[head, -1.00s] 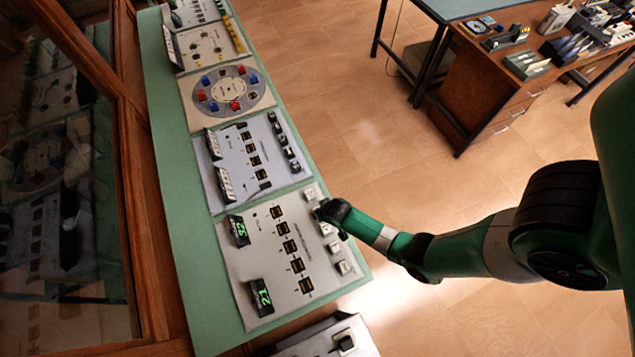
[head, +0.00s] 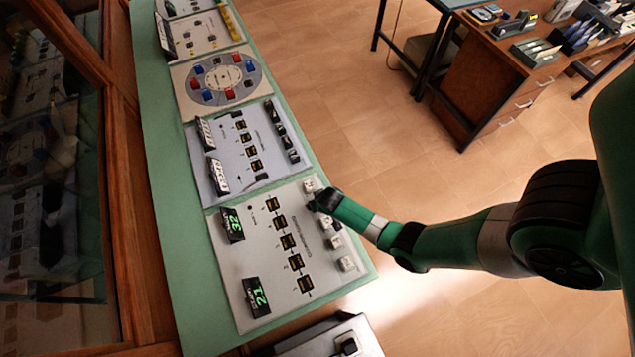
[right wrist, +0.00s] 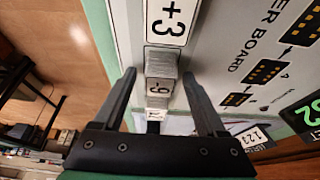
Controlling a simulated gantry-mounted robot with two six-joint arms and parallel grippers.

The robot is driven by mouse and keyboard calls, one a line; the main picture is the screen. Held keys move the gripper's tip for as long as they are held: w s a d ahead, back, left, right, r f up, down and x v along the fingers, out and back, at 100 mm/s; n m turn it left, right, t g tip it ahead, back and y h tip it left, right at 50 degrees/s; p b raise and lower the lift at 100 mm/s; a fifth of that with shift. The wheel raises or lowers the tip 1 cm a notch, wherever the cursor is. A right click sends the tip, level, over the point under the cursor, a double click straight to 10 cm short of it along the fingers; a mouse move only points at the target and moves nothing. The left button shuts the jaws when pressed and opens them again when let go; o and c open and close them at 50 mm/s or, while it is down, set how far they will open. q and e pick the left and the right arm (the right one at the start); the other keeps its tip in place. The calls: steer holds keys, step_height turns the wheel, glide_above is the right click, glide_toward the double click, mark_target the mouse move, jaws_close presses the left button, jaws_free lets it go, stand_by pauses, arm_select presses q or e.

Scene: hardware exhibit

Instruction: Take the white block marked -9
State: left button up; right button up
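The white block marked -9 (right wrist: 159,88) stands between the two fingers of my right gripper (right wrist: 159,76) in the right wrist view. The fingers are open, with a gap visible on each side of the block. A white block marked +3 (right wrist: 171,22) is just beyond it, and another pale block with an unclear mark is on the near side. In the head view my right gripper (head: 322,201) is at the row of white blocks along the right edge of the grey board (head: 243,285), hiding part of the row. My left gripper is not in view.
The board carries black slots (head: 288,242) and green displays reading 32 (head: 232,225) and 21 (head: 256,297). More exhibit panels (head: 222,79) line the green table (head: 172,200). A dark wooden cabinet frame (head: 120,200) borders the left.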

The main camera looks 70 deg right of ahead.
jaws_close()
steer(key=shift+r+p, duration=0.45)
steer(key=shift+r, duration=0.05)
steer(key=r+p, duration=0.4)
steer(key=shift+s+r, duration=0.1)
steer(key=shift+s, duration=0.3)
steer(key=s+a+r+p, duration=0.1)
steer(key=s+r+p, duration=0.6)
steer(key=s, duration=0.6)
steer(key=shift+a+r, duration=0.35)
steer(key=shift+r, duration=0.1)
